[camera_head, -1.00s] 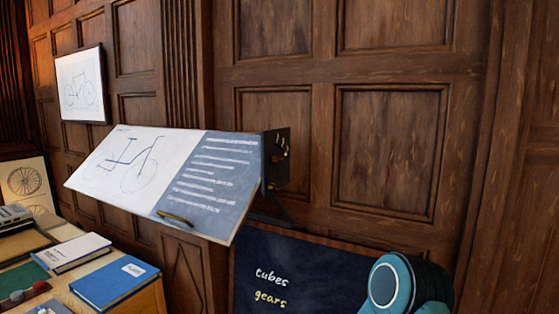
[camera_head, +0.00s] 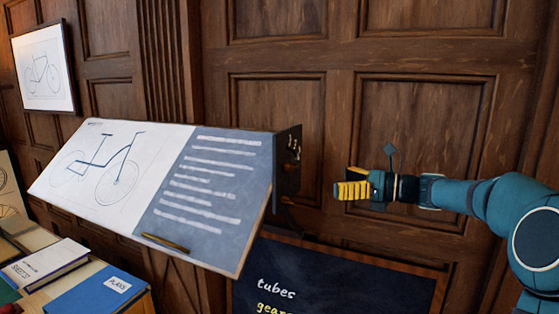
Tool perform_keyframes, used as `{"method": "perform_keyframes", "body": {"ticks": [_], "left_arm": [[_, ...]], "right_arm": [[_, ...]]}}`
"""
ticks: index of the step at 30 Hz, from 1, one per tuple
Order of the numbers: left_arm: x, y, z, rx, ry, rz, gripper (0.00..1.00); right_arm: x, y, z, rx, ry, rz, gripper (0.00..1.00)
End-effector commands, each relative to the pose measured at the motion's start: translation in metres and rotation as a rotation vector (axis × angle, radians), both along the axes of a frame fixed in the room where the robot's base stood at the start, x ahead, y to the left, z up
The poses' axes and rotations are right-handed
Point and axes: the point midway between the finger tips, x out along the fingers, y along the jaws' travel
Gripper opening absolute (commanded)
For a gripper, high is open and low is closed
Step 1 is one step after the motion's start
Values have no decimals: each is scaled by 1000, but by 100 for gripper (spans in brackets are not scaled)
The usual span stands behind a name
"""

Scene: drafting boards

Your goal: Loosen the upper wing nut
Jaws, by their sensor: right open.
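The tilted drafting board (camera_head: 215,205) carries a bicycle drawing and a blue text panel. On the dark bracket plate (camera_head: 289,182) at its right end is a small pale metal cluster, which looks like the upper wing nut (camera_head: 294,146). A lower fitting (camera_head: 289,168) sits just beneath it. They are too small to make out their exact shape or how tight they are. My right gripper (camera_head: 350,187), with yellow finger pads, is open and empty. It points left, to the right of the plate and a little lower in the picture, apart from it. My left gripper is out of view.
A chalkboard (camera_head: 330,278) stands below the board. Books, including a blue one (camera_head: 97,292), lie on a desk at the lower left. A framed bicycle picture (camera_head: 44,68) hangs on the panelled wall (camera_head: 420,110). The space between gripper and plate looks clear.

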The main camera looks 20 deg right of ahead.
Motion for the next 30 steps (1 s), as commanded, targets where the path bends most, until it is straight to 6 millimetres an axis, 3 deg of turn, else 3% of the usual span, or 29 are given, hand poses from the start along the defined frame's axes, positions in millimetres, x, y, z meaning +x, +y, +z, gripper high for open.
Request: {"method": "perform_keyframes", "body": {"ticks": [3, 8, 21, 30], "left_arm": [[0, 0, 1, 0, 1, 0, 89], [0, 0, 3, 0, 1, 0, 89], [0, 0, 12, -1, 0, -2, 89], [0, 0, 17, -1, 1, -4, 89]], "right_arm": [[-5, -3, 20, 31, -24, 5, 89], [6, 8, 21, 35, -26, 10, 89], [69, 64, 20, 33, -25, 10, 89], [94, 86, 19, 31, -24, 7, 89]]}}
